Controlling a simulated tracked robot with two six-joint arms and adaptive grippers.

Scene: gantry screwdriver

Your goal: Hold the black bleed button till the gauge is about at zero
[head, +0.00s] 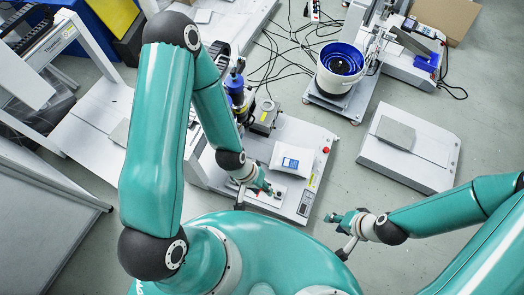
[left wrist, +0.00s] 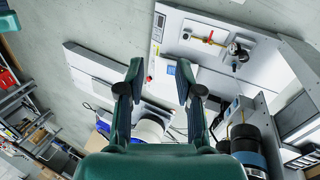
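My left gripper (head: 267,189) hangs over the front of the white machine base (head: 283,207) in the head view. In the left wrist view its two fingers (left wrist: 158,82) are apart with nothing between them. A small round fitting that looks like the gauge (left wrist: 239,50) sits on a white panel to the right of the fingers. A brass line with a red handle (left wrist: 208,40) lies beside it. I cannot make out the black bleed button. My right gripper (head: 345,221) is right of the machine, over the floor; its finger opening is too small to judge.
The machine carries a blue-screened unit (head: 290,162), a red button (head: 326,150) and a small display panel (head: 306,203). A blue bowl feeder (head: 341,62) stands behind. A low white box (head: 405,165) is on the right. Cables cross the floor behind the machine.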

